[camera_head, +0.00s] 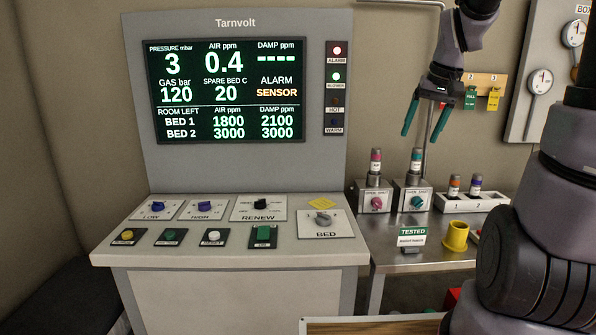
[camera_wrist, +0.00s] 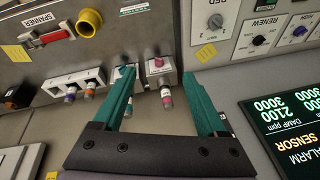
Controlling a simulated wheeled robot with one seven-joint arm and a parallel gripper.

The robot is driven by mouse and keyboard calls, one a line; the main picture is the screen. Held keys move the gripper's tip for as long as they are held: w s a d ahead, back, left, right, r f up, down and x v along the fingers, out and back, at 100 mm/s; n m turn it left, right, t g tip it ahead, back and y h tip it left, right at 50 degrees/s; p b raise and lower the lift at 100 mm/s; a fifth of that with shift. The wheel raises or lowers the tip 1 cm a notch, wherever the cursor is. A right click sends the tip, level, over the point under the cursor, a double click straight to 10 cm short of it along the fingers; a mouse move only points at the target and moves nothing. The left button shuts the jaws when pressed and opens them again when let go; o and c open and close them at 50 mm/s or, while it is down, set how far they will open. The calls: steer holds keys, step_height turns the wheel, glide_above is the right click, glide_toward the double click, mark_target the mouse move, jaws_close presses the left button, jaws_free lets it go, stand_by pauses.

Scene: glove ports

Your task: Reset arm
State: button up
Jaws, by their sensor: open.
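My gripper (camera_head: 426,118) hangs at the upper right in the head view, with its two teal fingers spread apart and nothing between them. It is above the metal side table (camera_head: 425,258) and clear of the things on it. In the wrist view my gripper (camera_wrist: 168,90) also shows open and empty. My arm comes down from the top and also fills the right side of the head view.
A Tarnvolt console (camera_head: 225,240) with a lit screen (camera_head: 226,90) stands at left; it reads ALARM SENSOR. Tags hang behind.

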steer(key=s+a+r+t, duration=0.1)
steer(key=s+a+r, duration=0.1)
steer(key=s, duration=0.5)
steer(key=s+a+r+m+t, duration=0.1)
steer(key=s+r, duration=0.3)
steer(key=s, duration=0.4)
steer(key=shift+s+a+r+m+t+y, duration=0.3)
steer(key=shift+a+t+y, duration=0.1)
steer(key=shift+a+t, duration=0.4)
